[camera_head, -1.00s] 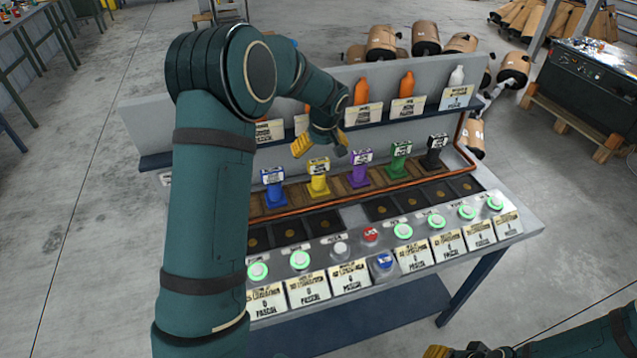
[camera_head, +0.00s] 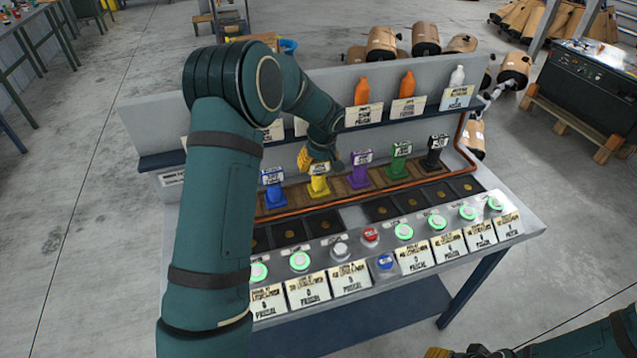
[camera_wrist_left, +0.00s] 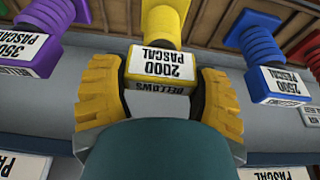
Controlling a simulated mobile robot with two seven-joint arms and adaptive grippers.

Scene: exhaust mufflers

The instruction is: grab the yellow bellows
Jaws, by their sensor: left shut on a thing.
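The yellow bellows (camera_head: 319,184) stands on the wooden rack between the blue and purple ones. In the left wrist view the yellow bellows (camera_wrist_left: 163,63) has its label block, reading 2000 Pascal, between the yellow fingers of my left gripper (camera_wrist_left: 160,95). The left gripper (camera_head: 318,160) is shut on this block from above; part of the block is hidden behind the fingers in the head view. My right gripper (camera_head: 455,352) shows only in part at the bottom edge of the head view, and its fingers are not clear.
A blue bellows (camera_head: 274,190) stands to the left, and purple (camera_head: 360,172), green (camera_head: 399,162) and black (camera_head: 433,155) ones to the right. Orange bottles (camera_head: 362,91) stand on the shelf behind. Lit buttons (camera_head: 403,231) line the front panel.

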